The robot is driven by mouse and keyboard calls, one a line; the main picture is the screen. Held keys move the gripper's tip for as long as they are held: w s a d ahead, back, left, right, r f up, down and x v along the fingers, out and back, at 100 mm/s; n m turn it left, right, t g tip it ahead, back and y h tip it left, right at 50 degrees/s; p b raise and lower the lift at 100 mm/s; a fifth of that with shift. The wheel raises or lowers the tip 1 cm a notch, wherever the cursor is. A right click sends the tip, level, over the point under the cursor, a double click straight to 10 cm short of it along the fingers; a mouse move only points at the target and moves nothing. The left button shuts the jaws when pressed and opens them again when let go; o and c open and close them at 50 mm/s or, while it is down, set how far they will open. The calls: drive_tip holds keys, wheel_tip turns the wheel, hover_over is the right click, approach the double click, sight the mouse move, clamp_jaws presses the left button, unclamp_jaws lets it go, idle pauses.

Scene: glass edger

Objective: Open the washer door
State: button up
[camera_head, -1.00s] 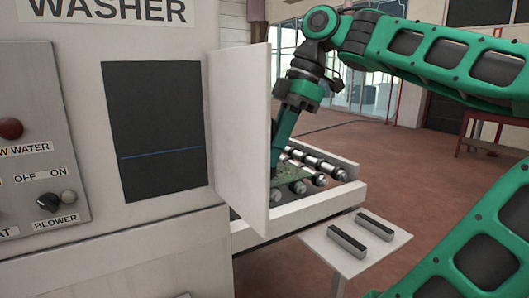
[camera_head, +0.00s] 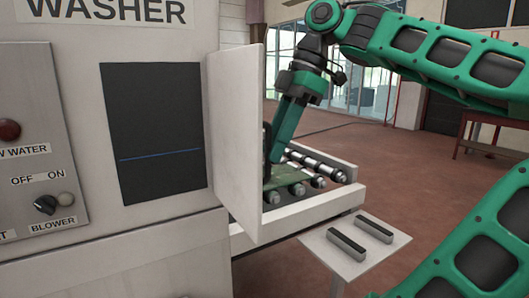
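The washer (camera_head: 40,240) is the large pale machine on the left, with a dark window (camera_head: 150,130) in its front. Its white door panel (camera_head: 235,140) stands swung out from the right edge of the machine, seen at a steep angle. My green gripper (camera_head: 270,158) points down just behind and right of the door's outer edge, above the roller conveyor. Its fingertips are dark and partly hidden by the door. I cannot tell whether they touch the door or whether they are open.
The conveyor (camera_head: 345,203) with metal rollers and a greenish flat piece (camera_head: 283,181) on it runs out right of the door. A small white table (camera_head: 318,240) with two dark bars stands in front of it. A control panel (camera_head: 35,140) is at left.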

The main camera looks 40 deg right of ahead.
drive_tip(key=v, duration=0.8)
drive_tip(key=shift+d+r, duration=0.2)
drive_tip(key=shift+r, duration=0.15)
drive_tip(key=shift+w, duration=0.1)
drive_tip(key=x, duration=1)
drive_tip(key=shift+a+f, duration=0.2)
drive_tip(key=shift+f, duration=0.15)
drive_tip(key=shift+s, duration=0.35)
